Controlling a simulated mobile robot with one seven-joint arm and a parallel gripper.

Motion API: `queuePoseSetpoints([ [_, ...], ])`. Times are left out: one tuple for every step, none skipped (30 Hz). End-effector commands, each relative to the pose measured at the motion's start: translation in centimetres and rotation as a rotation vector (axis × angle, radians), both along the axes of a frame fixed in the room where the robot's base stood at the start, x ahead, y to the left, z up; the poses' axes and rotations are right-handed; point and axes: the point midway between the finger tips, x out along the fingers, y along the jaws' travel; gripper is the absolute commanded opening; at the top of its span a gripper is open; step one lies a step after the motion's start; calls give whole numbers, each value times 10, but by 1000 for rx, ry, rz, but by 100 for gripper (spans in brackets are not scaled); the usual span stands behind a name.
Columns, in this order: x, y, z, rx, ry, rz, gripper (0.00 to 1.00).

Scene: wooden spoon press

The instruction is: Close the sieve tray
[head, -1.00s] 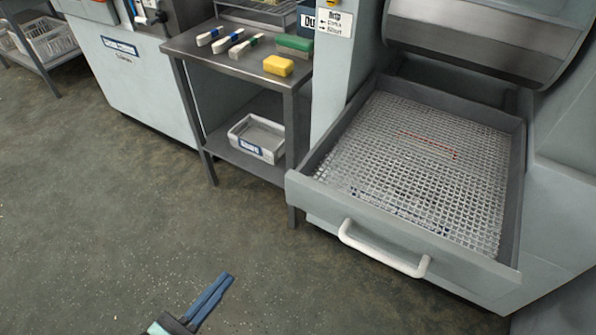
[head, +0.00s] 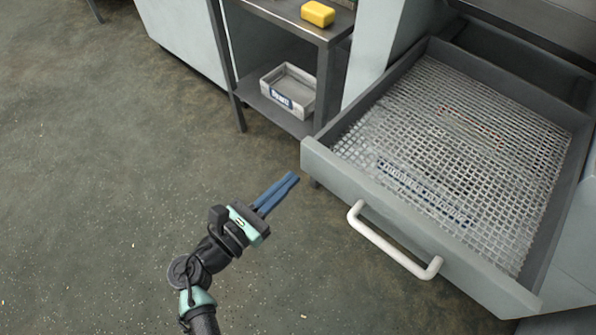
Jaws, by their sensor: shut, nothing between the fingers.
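The sieve tray (head: 322,163) is a grey drawer with a wire mesh bottom (head: 450,140), pulled out from the machine at the right of the head view. A white bar handle (head: 392,243) is fixed to its front panel. My gripper (head: 293,179) has blue fingers, shut and empty. It is left of the tray's front left corner, over the floor, and appears apart from the tray and the handle.
A metal side table (head: 285,30) stands left of the machine, with a yellow sponge (head: 318,14) on top and a grey bin (head: 290,90) on its lower shelf. The floor (head: 110,180) at the left and front is clear.

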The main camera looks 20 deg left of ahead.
Motion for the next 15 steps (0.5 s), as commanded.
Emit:
queuePoseSetpoints([
  [9, -3, -1, 2, -2, -2, 0],
  [13, -4, -1, 1, -1, -3, 0],
  [18, -6, -1, 1, -1, -2, 0],
  [21, -7, -1, 1, -1, -1, 0],
  [24, -8, -1, 1, -1, -1, 0],
  [27, -9, -1, 1, -1, -1, 0],
  [29, -9, 0, 1, -1, 0, 0],
  [31, -10, 0, 1, -1, 0, 0],
  [32, -10, 0, 1, -1, 0, 0],
  [33, -11, 0, 1, 0, 0, 0],
  [34, -11, 0, 0, 0, 0, 0],
  [34, -11, 0, 0, 0, 0, 0],
  [34, -11, 0, 0, 0, 0, 0],
  [34, -11, 0, 0, 0, 0, 0],
  [34, -11, 0, 0, 0, 0, 0],
])
